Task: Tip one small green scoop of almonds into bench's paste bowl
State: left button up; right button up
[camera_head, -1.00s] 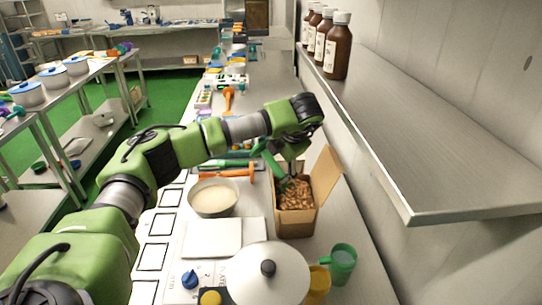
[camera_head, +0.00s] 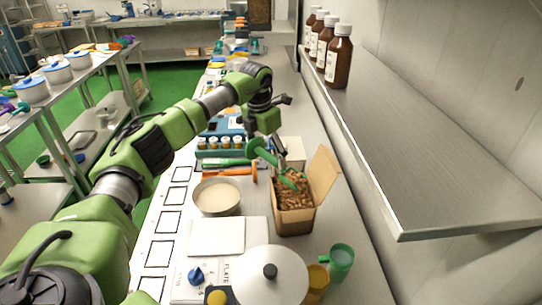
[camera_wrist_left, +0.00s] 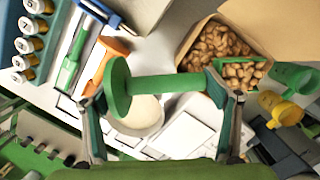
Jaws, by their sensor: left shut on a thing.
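The open cardboard box (camera_head: 295,222) holds brown almonds (camera_head: 291,198). My left gripper (camera_head: 264,133) is shut on the green scoop (camera_head: 263,152), near the box's far left side. The scoop's handle ends in a round green disc (camera_wrist_left: 119,88). Its other end reaches over the box, and almonds (camera_wrist_left: 241,73) show there in the wrist view. My right gripper is not in view.
A white scale plate (camera_head: 217,237) and a lidded white pot (camera_head: 268,272) stand in front. Green (camera_head: 340,260) and yellow (camera_head: 317,280) cups stand right of the pot. An orange-handled tool (camera_head: 234,172) lies behind the bowl. A metal shelf (camera_head: 400,150) overhangs at right.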

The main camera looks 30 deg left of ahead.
pick_arm(q)
jog(key=shift+h, duration=0.3)
jog(key=shift+w+a+r+p, duration=0.1)
jog(key=shift+a+r+p, duration=0.05)
jog(key=shift+r+p, duration=1)
jog(key=shift+w+a+r+p, duration=0.1)
jog(key=shift+r+p, duration=0.6)
jog(key=shift+r, duration=0.85)
jog(key=shift+s, duration=0.1)
